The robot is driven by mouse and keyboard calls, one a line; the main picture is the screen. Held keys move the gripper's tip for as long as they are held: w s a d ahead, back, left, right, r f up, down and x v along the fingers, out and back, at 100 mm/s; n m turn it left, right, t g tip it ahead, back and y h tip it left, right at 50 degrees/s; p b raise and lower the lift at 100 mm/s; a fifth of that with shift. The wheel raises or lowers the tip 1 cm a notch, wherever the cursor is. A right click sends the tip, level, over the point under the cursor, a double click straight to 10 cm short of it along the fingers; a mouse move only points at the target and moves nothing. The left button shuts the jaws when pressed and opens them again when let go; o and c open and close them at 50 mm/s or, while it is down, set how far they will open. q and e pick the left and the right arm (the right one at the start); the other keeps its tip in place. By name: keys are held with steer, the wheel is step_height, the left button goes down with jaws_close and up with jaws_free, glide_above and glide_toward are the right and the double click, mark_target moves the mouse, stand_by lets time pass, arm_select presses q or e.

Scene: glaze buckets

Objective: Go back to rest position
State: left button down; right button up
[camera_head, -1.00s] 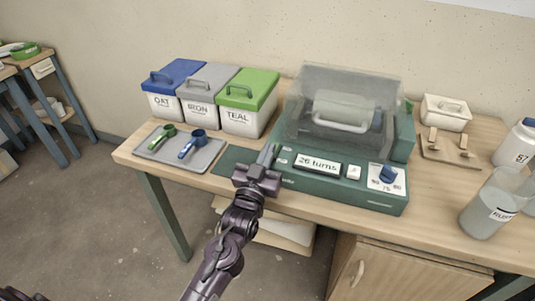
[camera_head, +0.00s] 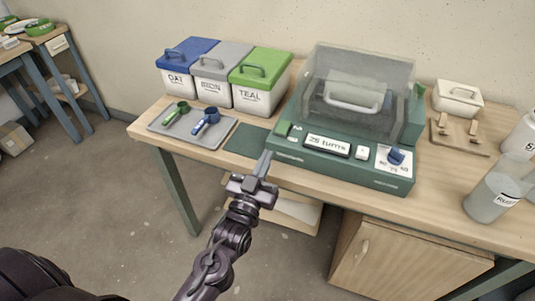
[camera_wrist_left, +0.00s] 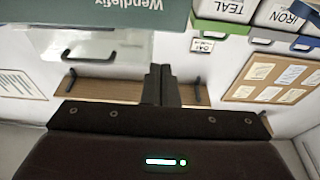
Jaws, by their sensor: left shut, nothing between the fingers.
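My left gripper (camera_head: 262,165) is shut and empty. In the head view its fingertips point at the front left of the green machine (camera_head: 290,155), and the wrist lies in front of the table edge. Its closed fingers also show in the left wrist view (camera_wrist_left: 159,84). The machine has a clear hood (camera_head: 360,75), a display that seems to read "25 turns", a white button (camera_head: 362,153) and a blue knob (camera_head: 396,157). I cannot tell whether the fingertips touch the machine. My right gripper is not in view.
Lidded buckets, blue (camera_head: 187,54), grey (camera_head: 221,60) and green (camera_head: 262,65), stand behind a grey tray (camera_head: 165,133) with a green scoop (camera_head: 176,112) and a blue scoop (camera_head: 206,120). A grey-white jar (camera_head: 485,200) stands at the right.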

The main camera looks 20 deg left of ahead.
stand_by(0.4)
